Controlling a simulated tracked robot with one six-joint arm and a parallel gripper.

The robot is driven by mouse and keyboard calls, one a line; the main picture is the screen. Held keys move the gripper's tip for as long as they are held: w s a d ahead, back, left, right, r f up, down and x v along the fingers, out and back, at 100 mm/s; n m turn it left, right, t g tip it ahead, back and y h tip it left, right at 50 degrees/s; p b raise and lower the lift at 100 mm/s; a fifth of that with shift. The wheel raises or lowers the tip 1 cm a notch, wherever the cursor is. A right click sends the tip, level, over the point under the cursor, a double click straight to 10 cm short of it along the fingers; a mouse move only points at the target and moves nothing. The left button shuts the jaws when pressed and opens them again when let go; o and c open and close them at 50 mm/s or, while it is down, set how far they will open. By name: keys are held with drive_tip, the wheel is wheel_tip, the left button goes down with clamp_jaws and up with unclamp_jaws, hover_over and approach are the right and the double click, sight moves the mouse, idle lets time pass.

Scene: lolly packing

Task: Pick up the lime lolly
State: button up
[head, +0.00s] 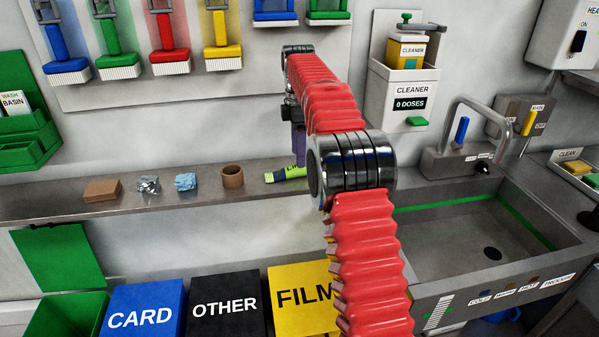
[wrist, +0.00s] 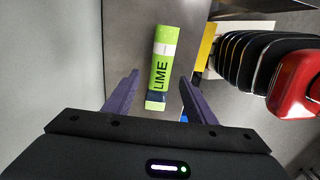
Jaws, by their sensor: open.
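The lime lolly (wrist: 161,68) is a bright green packet with a white band, dark LIME lettering and a dark end. It lies on the grey shelf in the wrist view. In the head view the lime lolly (head: 287,174) shows at the right of the row on the shelf, partly behind my arm. My gripper (wrist: 158,88) is open, with its purple fingers on either side of the lolly's near end. No contact is visible. In the head view my gripper (head: 298,143) is mostly hidden by my arm, above the shelf by the lolly.
The shelf (head: 60,207) also holds a brown block (head: 102,190), crumpled foil (head: 148,185), a crumpled blue piece (head: 186,181) and a brown ring (head: 232,176). CARD (head: 140,317), OTHER (head: 226,306) and FILM (head: 300,298) bins stand below. A sink (head: 470,245) is at right.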

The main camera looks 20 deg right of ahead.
sight(295, 170)
drive_tip(key=shift+f, duration=0.1)
drive_tip(key=shift+f, duration=2.55)
drive_tip(key=c, duration=1.1)
drive_tip(key=shift+s+r, duration=0.1)
drive_tip(key=shift+c, duration=0.2)
